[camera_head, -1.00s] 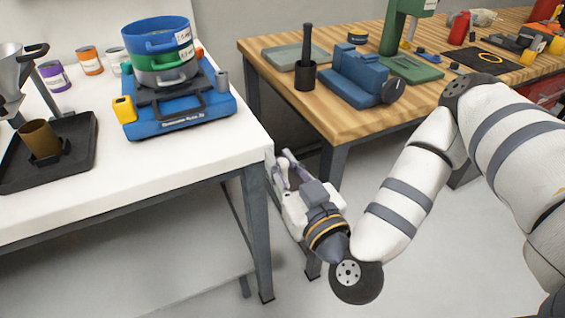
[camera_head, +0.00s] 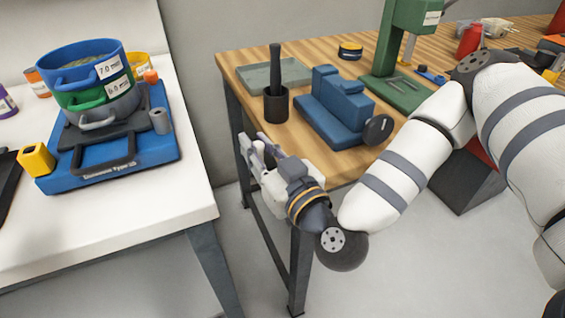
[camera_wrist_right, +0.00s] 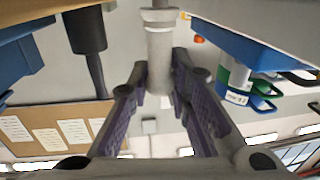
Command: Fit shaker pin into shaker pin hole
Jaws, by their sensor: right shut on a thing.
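The sieve shaker has a blue base (camera_head: 165,148) on the white table, with blue, green and grey sieves (camera_head: 90,85) stacked on it. I cannot make out an empty pin hole. My right gripper (camera_head: 257,148) is over the left front edge of the wooden table, right of the shaker and well apart from it. In the right wrist view the gripper is shut on a light grey shaker pin (camera_wrist_right: 158,45) between purple-padded fingers. In the head view the pin is hard to tell apart. My left gripper is out of view.
On the wooden table (camera_head: 235,63) are a black mortar with pestle (camera_head: 276,100), a blue block-shaped device (camera_head: 340,105) and a green stand (camera_head: 400,50). A gap separates the two tables. The white table's right front part (camera_head: 180,205) is clear.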

